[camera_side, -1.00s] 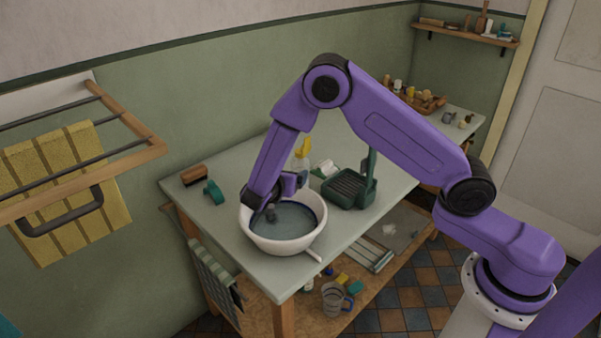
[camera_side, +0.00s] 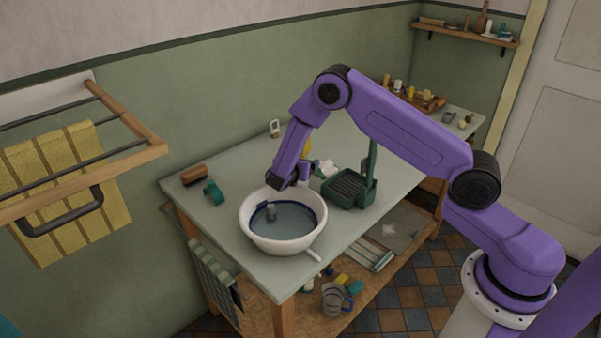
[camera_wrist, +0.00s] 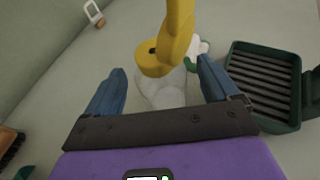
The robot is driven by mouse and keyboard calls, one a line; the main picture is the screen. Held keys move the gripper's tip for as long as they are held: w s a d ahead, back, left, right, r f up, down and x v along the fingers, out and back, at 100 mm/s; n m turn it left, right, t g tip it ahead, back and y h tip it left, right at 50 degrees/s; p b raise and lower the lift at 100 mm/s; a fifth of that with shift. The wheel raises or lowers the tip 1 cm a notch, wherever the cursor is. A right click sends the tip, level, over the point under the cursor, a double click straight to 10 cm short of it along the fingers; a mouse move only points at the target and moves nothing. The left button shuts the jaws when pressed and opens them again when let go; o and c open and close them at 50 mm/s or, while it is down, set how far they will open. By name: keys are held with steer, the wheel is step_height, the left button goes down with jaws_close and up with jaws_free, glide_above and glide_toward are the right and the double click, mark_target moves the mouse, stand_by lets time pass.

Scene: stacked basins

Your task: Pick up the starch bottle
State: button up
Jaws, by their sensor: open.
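A clear, whitish bottle (camera_wrist: 163,92) with a yellow spray top (camera_wrist: 166,58), apparently the starch bottle, stands on the table. In the side view its yellow part (camera_side: 308,144) shows behind my arm, and the rest is mostly hidden. My gripper (camera_wrist: 160,75) is open in the wrist view, with one blue finger on each side of the bottle in the picture. Whether the bottle is fully between the fingers or just beyond them I cannot tell. In the side view my gripper (camera_side: 303,174) is low, behind the white basin's right rim.
The white basin (camera_side: 257,238) holds water and a small grey object (camera_side: 270,212). A dark green ribbed rack (camera_side: 347,190) stands close to the right of my gripper. A brown brush (camera_side: 194,175) and a teal object (camera_side: 213,191) lie at the left.

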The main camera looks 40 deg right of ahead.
steer(key=shift+x, duration=1.5)
steer(key=shift+r, duration=0.1)
steer(key=c, duration=1.1)
steer(key=shift+r, duration=0.15)
steer(key=shift+r, duration=0.6)
steer(key=s+r, duration=0.3)
steer(key=s, duration=0.1)
steer(key=s+a+r, duration=0.1)
steer(key=s+r, duration=0.3)
steer(key=s, duration=0.1)
steer(key=s+r, duration=0.4)
steer(key=s, duration=0.1)
steer(key=shift+a+r, duration=0.25)
steer(key=shift+a, duration=0.15)
